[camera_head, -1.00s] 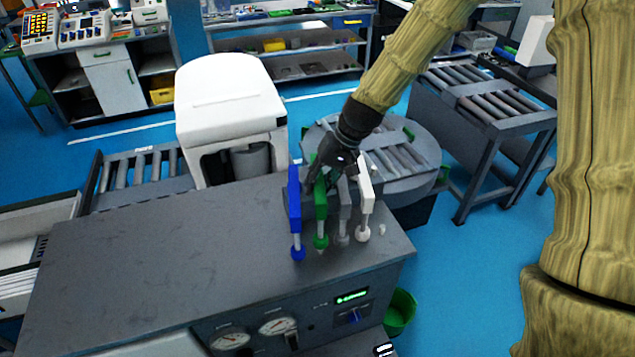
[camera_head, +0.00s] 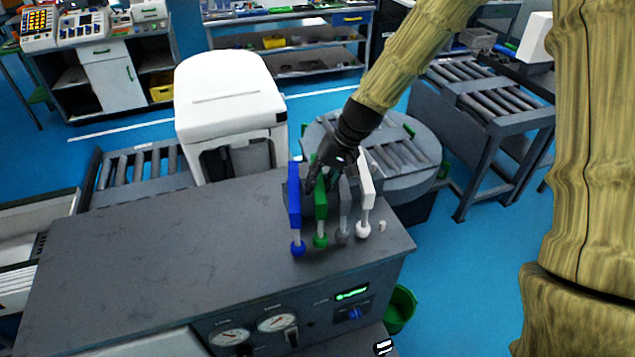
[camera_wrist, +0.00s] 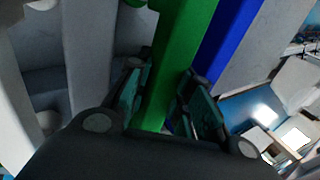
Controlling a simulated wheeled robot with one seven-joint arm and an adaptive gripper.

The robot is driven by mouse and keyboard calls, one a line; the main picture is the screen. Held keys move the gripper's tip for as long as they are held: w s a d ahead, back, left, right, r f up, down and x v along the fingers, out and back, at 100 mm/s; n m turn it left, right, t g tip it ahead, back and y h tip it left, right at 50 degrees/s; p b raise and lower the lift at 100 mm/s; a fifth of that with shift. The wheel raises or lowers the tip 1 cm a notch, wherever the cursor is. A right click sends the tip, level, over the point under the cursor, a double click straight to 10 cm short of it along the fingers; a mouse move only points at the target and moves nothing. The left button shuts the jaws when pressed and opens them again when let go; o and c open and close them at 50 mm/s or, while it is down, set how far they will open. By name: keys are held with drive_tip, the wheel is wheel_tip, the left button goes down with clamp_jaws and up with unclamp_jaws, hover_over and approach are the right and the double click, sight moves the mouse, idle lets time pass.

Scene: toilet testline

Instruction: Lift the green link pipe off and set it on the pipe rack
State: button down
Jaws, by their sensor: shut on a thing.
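The green link pipe (camera_head: 321,203) stands upright on the grey test bench (camera_head: 150,245), between a blue pipe (camera_head: 294,200) on its left and a grey pipe (camera_head: 344,205) on its right. A white pipe (camera_head: 366,195) stands further right. My gripper (camera_head: 322,177) is at the upper part of the green pipe, seen from above. In the wrist view the green pipe (camera_wrist: 180,60) runs between the two fingers of my gripper (camera_wrist: 160,100), which is shut on it. The blue pipe (camera_wrist: 232,35) is close beside one finger. I cannot make out the pipe rack.
The neighbouring pipes stand close on both sides. A white machine (camera_head: 230,105) is behind the bench, and a round roller table (camera_head: 405,165) is behind to the right. A green bin (camera_head: 400,308) is on the floor at right. The bench top's left part is clear.

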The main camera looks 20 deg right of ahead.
drive_tip(key=shift+f, duration=0.25)
drive_tip(key=c, duration=1.2)
unclamp_jaws()
drive_tip(key=shift+o, duration=0.2)
drive_tip(key=v, duration=1.2)
drive_tip(key=shift+f, duration=0.1)
